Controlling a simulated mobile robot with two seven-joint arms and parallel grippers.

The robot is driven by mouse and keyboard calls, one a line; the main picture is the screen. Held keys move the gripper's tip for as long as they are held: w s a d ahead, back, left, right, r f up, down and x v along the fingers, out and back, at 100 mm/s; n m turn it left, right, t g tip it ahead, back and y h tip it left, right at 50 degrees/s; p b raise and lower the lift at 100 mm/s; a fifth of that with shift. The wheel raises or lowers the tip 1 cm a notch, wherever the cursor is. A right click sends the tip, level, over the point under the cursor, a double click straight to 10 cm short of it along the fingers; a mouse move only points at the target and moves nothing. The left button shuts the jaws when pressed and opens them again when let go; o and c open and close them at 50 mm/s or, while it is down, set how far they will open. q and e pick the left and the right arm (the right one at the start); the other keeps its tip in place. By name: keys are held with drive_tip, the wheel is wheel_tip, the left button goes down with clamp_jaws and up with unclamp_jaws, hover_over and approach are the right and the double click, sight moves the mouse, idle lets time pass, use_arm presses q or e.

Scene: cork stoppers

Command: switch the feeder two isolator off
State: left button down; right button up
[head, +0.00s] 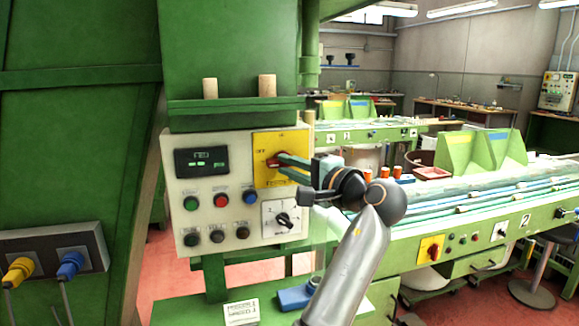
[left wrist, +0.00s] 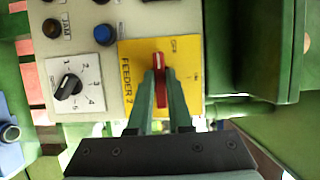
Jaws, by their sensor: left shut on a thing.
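The feeder two isolator is a yellow plate (head: 262,143) with a red handle on the pale control panel. In the left wrist view the plate (left wrist: 130,55) reads "FEEDER 2", with an OFF mark near the top and another mark at the right. My left gripper (head: 279,164) has its green fingers on the handle, one on each side, shut on it. In the left wrist view the red handle (left wrist: 161,92) lies nearly upright between the fingers, its upper end towards the OFF mark. The fingers partly hide it in the head view. My right gripper is not in view.
Round buttons (head: 220,198) and a black selector dial (head: 283,220) sit close to the isolator. Two cork-coloured cylinders (head: 267,86) stand on the green ledge above. A green conveyor line (head: 470,235), with another yellow switch (head: 431,249), runs to the right.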

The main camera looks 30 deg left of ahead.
use_arm(q)
drive_tip(key=c, duration=0.8)
unclamp_jaws()
drive_tip(key=shift+c, duration=0.2)
drive_tip(key=b+v, duration=0.2)
drive_tip(key=v, duration=1)
drive_tip(key=shift+d, duration=0.25)
drive_tip(key=shift+s, duration=0.1)
